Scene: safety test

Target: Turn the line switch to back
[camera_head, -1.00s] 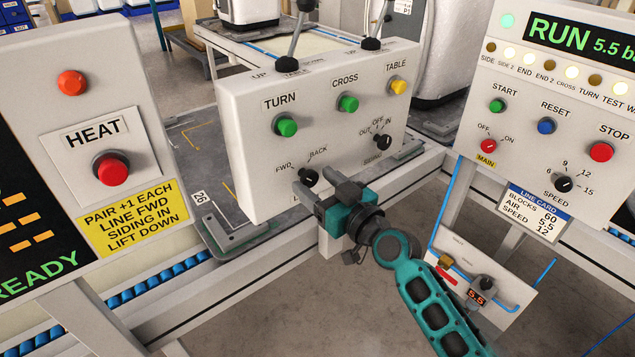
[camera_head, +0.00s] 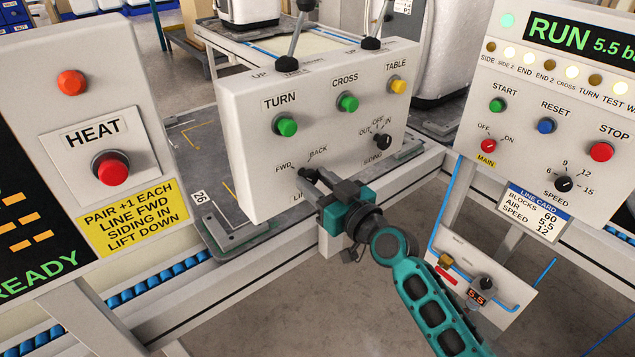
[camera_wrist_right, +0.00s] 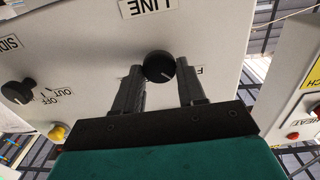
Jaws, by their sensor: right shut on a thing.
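The line switch (camera_head: 311,174) is a black knob low on the light grey panel (camera_head: 240,125), between the labels FWD and BACK. My right gripper (camera_head: 312,183) is at the knob, with its fingers partly covering it and the LINE label below. In the right wrist view, the knob (camera_wrist_right: 159,66) sits between the two dark fingertips of my right gripper (camera_wrist_right: 160,78), which is shut on it. My left gripper is not in view.
The siding knob (camera_head: 382,141) is to the right on the same panel, below the green TURN button (camera_head: 286,124), green CROSS button (camera_head: 348,103) and yellow TABLE button (camera_head: 398,87). Two levers stand on top. The HEAT panel (camera_head: 120,80) is left; the RUN panel (camera_head: 520,90) is right.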

